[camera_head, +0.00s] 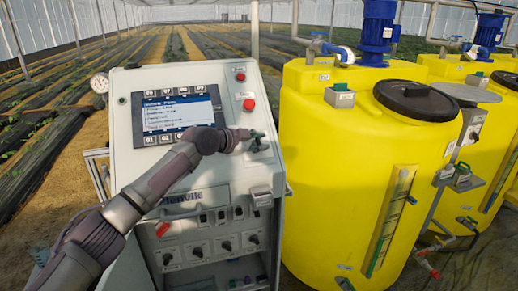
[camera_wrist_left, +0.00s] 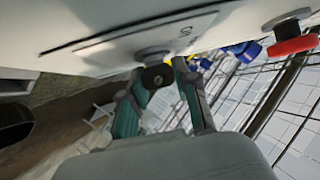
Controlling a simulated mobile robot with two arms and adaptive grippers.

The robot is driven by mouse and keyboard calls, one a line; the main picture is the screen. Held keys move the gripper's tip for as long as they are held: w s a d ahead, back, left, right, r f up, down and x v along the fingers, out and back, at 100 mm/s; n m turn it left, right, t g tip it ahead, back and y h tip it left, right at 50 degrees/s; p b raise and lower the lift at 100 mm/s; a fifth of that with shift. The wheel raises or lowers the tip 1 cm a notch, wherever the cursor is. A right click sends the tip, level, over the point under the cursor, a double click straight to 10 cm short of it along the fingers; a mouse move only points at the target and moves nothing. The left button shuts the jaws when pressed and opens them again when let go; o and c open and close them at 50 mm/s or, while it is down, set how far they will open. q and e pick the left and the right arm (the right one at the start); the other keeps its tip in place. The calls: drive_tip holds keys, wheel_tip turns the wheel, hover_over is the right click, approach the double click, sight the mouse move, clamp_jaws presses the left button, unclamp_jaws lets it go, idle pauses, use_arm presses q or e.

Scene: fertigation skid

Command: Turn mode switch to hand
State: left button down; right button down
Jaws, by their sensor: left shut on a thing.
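My left gripper (camera_head: 257,142) is at the right side of the sloping control panel face (camera_head: 165,165), below the red push button. In the left wrist view, my left gripper (camera_wrist_left: 160,72) has its two green-grey fingers on either side of a dark knob, the mode switch (camera_wrist_left: 156,76), which sits on a round collar against the panel. The fingers are shut on it. In the head view the switch is hidden behind the gripper, and I cannot read its label or position marks. My right gripper is in neither view.
A red push button (camera_head: 249,105) is just above the gripper; it also shows in the left wrist view (camera_wrist_left: 292,44). A lit screen (camera_head: 178,112) is left. Several small black knobs (camera_head: 226,245) line the lower panel. A yellow tank (camera_head: 330,170) stands close right.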

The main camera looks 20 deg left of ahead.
use_arm(q)
drive_tip(key=shift+m+g+b, duration=0.35)
drive_tip(key=shift+m+g, duration=0.05)
drive_tip(key=shift+m, duration=0.1)
drive_tip(key=c, duration=0.8)
unclamp_jaws()
drive_tip(key=shift+c, duration=0.2)
drive_tip(key=v, duration=1.2)
drive_tip(key=shift+a+f, duration=0.1)
drive_tip(key=shift+a, duration=0.05)
